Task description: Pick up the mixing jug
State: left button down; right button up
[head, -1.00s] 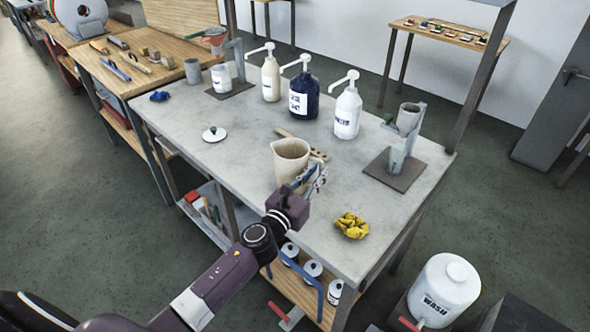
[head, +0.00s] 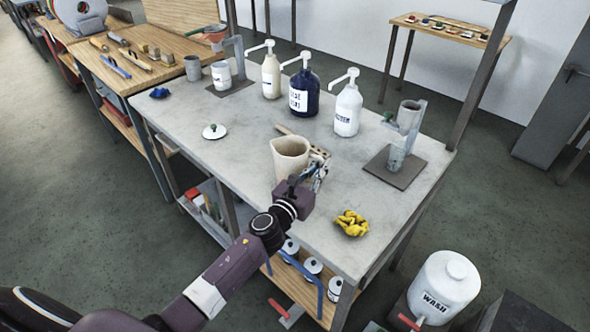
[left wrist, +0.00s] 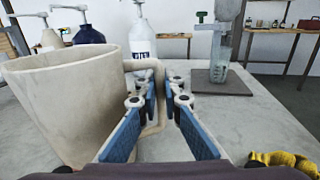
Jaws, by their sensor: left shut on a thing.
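The mixing jug (head: 290,160) is a beige, open-topped vessel near the front middle of the grey bench. It looks upright. In the left wrist view the jug (left wrist: 62,105) fills the left side, with its handle between the blue-padded fingers. My left gripper (head: 313,180) is shut on that handle, at the jug's right side; its fingers (left wrist: 158,97) also show in the wrist view. The jug's base is partly hidden, so I cannot tell whether it touches the bench. My right gripper is not in view.
Pump bottles, including a dark blue one (head: 304,92) and a white one (head: 347,110), stand behind the jug on the bench (head: 185,128). A yellow crumpled cloth (head: 351,223) lies at front right. A stand on a dark plate (head: 394,170) is at right. A white lid (head: 214,131) lies left.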

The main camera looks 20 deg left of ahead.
pick_arm(q)
jog(key=shift+r, duration=0.15)
jog(key=shift+r+p, duration=0.6)
jog(key=shift+r, duration=0.4)
notch_tip(320, 180, up, 18)
jog(key=p, duration=0.4)
jog(key=shift+f+p, duration=0.15)
jog(key=shift+p, duration=0.25)
dwell(0.4)
